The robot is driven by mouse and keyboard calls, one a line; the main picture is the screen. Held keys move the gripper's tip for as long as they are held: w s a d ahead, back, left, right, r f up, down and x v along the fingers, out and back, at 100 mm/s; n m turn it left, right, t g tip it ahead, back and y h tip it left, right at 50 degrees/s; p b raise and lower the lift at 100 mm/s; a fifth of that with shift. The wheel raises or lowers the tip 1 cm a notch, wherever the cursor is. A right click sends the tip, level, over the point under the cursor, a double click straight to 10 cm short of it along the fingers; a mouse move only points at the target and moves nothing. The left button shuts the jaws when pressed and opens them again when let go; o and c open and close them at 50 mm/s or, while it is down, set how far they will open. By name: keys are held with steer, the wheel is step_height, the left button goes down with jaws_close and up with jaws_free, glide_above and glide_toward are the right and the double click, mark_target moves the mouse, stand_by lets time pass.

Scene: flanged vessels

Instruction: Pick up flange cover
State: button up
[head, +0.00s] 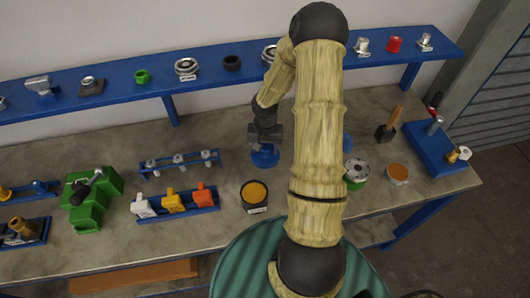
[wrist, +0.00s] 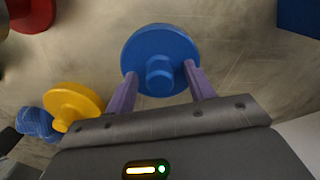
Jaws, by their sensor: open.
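A blue round disc with a raised central knob, which looks like the flange cover (wrist: 160,45), lies on the bench. In the head view the blue disc (head: 264,158) shows just below my gripper (head: 265,138). In the wrist view my gripper (wrist: 160,72) is open, with one purple finger on each side of the disc's near half. The knob lies between the fingers. I cannot tell whether the fingers touch the disc. A flanged vessel with a grey top and green body (head: 356,172) stands right of my arm.
A dark pot with an orange top (head: 254,196) stands in front of the disc. A blue rack with several fittings (head: 180,162) is to the left. A raised blue shelf (head: 207,77) runs behind. A yellow disc (wrist: 75,105) lies near my gripper in the wrist view.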

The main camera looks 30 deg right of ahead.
mark_target(266, 148)
steer(key=c, duration=1.1)
steer(key=shift+o, duration=0.2)
steer(key=shift+r, duration=0.15)
step_height(266, 148, up, 10)
steer(key=shift+f+b, duration=0.1)
steer(key=shift+b, duration=0.25)
